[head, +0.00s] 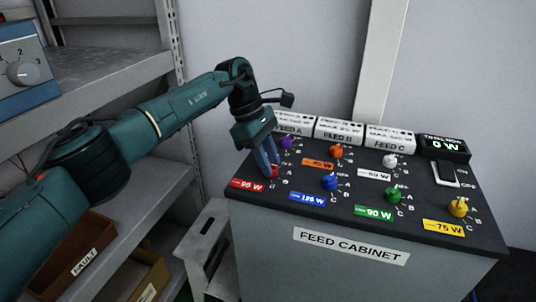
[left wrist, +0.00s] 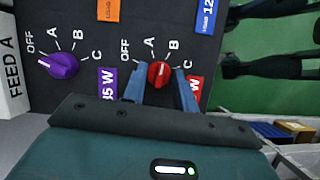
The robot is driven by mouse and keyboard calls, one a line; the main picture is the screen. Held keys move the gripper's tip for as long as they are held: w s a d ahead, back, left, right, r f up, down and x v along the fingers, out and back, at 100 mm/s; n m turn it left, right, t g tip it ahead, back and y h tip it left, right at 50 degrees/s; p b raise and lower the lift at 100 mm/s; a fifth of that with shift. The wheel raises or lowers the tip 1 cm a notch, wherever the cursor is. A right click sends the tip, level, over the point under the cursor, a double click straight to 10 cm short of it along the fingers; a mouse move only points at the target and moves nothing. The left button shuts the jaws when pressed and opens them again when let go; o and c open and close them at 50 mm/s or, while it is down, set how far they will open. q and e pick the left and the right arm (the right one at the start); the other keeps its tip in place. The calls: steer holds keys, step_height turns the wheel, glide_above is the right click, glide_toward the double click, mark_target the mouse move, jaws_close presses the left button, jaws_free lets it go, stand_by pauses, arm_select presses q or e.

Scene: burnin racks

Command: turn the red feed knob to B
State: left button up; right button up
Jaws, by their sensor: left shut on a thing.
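The red feed knob (head: 273,172) stands near the front left corner of the feed cabinet's dark top (head: 300,185), behind its red label. In the left wrist view the red knob (left wrist: 158,72) shows with marks OFF, A, B and C around it. Its small white mark points roughly up toward A and B; I cannot tell the exact setting. My left gripper (head: 271,164) reaches down from above, its blue fingers (left wrist: 160,90) shut on the red knob and hiding part of it. My right gripper is not in view.
A purple knob (head: 286,142) is close behind the gripper, and a blue knob (head: 329,182) stands to its right. More coloured knobs, a rocker switch (head: 445,174) and a display (head: 445,146) reading 0 W are farther right. Metal shelves (head: 110,70) stand at left.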

arm_select(q)
steer(key=shift+d+r+m+g, duration=0.1)
steer(key=shift+m+g, duration=0.3)
steer(key=shift+m, duration=0.8)
steer(key=shift+y, duration=0.3)
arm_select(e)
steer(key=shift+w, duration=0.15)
arm_select(q)
steer(key=shift+m, duration=0.5)
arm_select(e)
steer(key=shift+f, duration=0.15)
arm_select(q)
steer(key=shift+w, duration=0.1)
steer(key=o, duration=1)
steer(key=shift+c, duration=0.2)
steer(key=shift+p, duration=0.3)
